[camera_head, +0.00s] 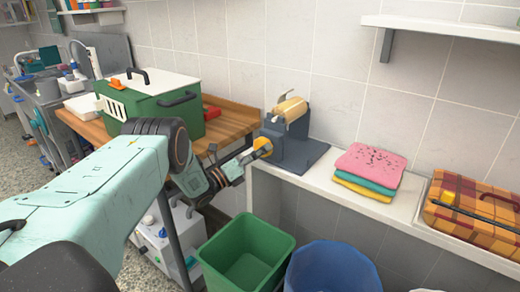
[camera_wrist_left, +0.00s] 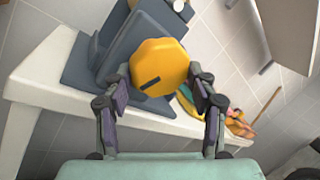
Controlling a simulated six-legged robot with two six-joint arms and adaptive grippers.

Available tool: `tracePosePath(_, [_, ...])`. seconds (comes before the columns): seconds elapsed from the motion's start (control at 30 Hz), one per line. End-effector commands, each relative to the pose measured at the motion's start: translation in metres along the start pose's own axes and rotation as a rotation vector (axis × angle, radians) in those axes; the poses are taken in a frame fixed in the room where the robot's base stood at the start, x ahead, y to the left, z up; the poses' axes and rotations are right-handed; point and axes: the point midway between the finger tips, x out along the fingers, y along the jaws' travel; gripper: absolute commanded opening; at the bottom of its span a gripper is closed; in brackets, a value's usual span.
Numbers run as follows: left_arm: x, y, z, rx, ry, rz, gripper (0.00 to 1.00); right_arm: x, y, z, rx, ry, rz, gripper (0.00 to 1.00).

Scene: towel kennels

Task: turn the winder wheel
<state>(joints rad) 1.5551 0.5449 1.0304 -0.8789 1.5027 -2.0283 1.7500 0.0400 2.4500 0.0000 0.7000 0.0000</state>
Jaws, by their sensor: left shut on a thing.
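The winder (camera_head: 291,150) is a dark blue-grey stand with a tan roll on top, on the white shelf by the wall. Its wheel (camera_head: 263,146) is yellow-orange and sits on the side facing my left arm. In the left wrist view the wheel (camera_wrist_left: 160,55) is a rounded, many-sided knob with a dark slot mark. My left gripper (camera_head: 250,155) reaches the wheel from the left. In the wrist view its two fingers (camera_wrist_left: 160,76) stand on both sides of the wheel, shut on it. My right gripper is not in view.
Folded pink, teal and yellow towels (camera_head: 368,170) lie on the shelf (camera_head: 325,188) to the right. An orange plaid carrier (camera_head: 475,215) stands beyond them. A green bin (camera_head: 245,258) and a blue bin (camera_head: 333,268) stand below. A green kennel box (camera_head: 150,100) is on the wooden counter.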

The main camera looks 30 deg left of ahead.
Motion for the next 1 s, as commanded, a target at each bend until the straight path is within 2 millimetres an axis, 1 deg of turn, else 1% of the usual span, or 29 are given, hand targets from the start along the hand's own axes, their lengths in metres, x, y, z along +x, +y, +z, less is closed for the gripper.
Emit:
tracePosePath(0.03, [0.0019,-0.0014,0.0043,0.016,-0.001,-0.003,0.26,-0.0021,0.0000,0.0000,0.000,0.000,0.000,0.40])
tracePosePath(0.23, [0.0021,-0.0011,0.0045,0.047,0.010,-0.004,0.26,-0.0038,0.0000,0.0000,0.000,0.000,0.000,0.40])
tracePosePath(0.63, [0.0022,-0.0010,0.0044,0.053,0.012,-0.004,0.26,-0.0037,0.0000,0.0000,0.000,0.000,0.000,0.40])
tracePosePath(0.67, [0.0022,-0.0010,0.0044,0.053,0.012,-0.004,0.58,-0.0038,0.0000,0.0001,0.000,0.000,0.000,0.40])
tracePosePath(0.9, [0.0011,-0.0004,0.0026,0.050,0.015,-0.002,0.79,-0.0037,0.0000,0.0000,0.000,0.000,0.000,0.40])
tracePosePath(1.0, [0.0008,-0.0002,0.0019,0.049,0.016,-0.002,0.80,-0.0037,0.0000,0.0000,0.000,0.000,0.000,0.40])
